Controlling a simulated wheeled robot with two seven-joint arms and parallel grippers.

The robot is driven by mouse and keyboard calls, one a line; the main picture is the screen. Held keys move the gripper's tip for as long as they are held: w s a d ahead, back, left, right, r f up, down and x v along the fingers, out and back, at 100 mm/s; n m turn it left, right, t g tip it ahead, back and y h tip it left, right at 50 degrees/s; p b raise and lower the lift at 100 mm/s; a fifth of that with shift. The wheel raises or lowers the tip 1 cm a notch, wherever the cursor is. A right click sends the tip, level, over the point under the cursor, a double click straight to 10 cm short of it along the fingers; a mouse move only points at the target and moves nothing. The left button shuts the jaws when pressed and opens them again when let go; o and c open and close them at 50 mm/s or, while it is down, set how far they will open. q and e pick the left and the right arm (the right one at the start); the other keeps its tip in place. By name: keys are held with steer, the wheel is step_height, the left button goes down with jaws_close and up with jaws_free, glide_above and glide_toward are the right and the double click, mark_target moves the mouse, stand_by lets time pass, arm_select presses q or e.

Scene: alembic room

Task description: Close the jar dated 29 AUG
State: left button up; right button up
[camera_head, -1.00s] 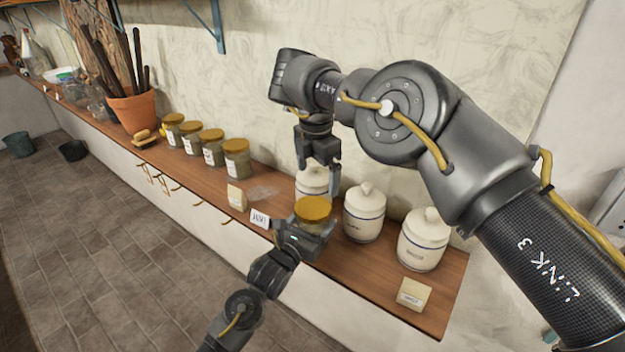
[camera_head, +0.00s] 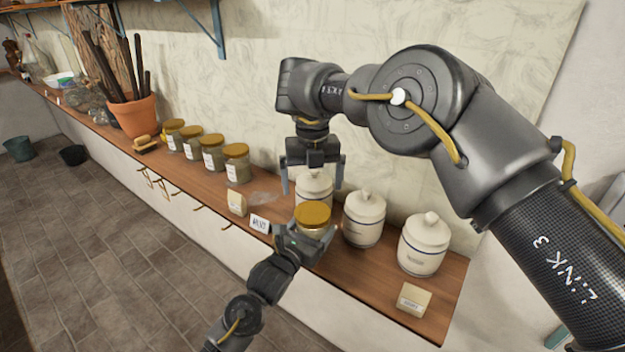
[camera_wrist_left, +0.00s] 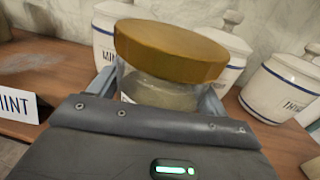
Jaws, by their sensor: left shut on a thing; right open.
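A glass jar (camera_head: 313,230) with an amber lid (camera_head: 312,214) stands near the front of the wooden shelf. My left gripper (camera_head: 318,242) is shut around its body from the front. In the left wrist view the lid (camera_wrist_left: 170,50) sits over the jar's mouth and looks slightly tilted; the jar (camera_wrist_left: 160,92) is between the fingers. The date on its label cannot be read. My right gripper (camera_head: 313,176) is open and empty, pointing down above and behind the jar, in front of a white canister (camera_head: 313,188).
White lidded canisters (camera_head: 364,219) (camera_head: 424,244) stand close on the right. Several amber-lidded jars (camera_head: 236,163) line the shelf (camera_head: 200,180) to the left. A MINT card (camera_wrist_left: 15,106) is beside the held jar. Small cream blocks (camera_head: 237,202) (camera_head: 413,299) lie near the edge.

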mark_target(313, 211)
steer(key=shift+f, duration=3.9)
steer(key=shift+c, duration=0.2)
steer(key=c, duration=1)
steer(key=o, duration=1.1)
steer(key=shift+c, duration=0.2)
step_height(313, 211, up, 8)
steer(key=shift+f, duration=0.2)
